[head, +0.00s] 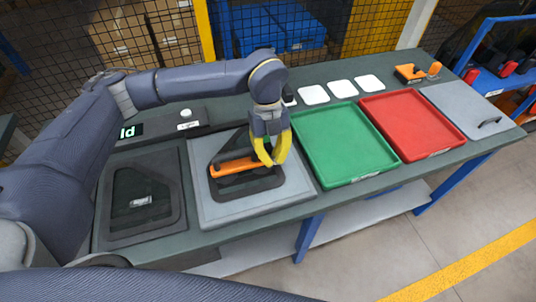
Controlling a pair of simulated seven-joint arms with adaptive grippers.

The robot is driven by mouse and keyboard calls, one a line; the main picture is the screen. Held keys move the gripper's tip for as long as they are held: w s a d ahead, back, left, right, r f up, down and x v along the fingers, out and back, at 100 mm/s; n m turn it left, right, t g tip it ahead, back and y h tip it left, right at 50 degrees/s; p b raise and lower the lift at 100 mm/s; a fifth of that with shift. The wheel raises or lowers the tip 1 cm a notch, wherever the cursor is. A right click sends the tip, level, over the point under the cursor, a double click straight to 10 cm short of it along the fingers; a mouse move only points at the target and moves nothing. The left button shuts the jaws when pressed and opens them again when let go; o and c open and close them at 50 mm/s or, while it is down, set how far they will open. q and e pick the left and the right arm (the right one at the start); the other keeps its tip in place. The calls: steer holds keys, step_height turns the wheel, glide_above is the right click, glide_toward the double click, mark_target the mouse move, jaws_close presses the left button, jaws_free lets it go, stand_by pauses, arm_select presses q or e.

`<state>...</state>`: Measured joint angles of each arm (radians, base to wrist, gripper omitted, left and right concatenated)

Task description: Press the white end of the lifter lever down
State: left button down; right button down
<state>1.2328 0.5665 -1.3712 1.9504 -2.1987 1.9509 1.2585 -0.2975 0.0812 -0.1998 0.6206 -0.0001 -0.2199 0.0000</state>
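My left gripper (271,161) has yellow fingers pointing down, over the right end of an orange bar (233,167). The bar lies across a dark door-shaped panel (246,187) on a grey plate (217,213). The fingertips come close together, but whether they are shut, or touch the bar, I cannot tell. I cannot make out for sure a lifter lever with a white end; the gripper may hide part of it. A small white knob (185,113) stands on the bench left of the gripper. My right gripper is out of view.
A green tray (345,182) and a red tray (410,157) lie right of the plate. White pads (342,89) and an orange fixture (410,73) sit behind them. A dark panel (118,220) lies at left. A grey board (462,112) with a handle is far right.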

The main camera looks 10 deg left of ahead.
arm_select(q)
steer(key=shift+r, duration=0.15)
steer(key=shift+r, duration=0.65)
steer(key=shift+d+r, duration=0.1)
step_height(320, 180, up, 14)
steer(key=s+d, duration=0.1)
steer(key=s, duration=0.1)
steer(key=shift+s+d+f, duration=0.15)
steer(key=shift+f, duration=0.05)
stand_by(0.4)
stand_by(0.4)
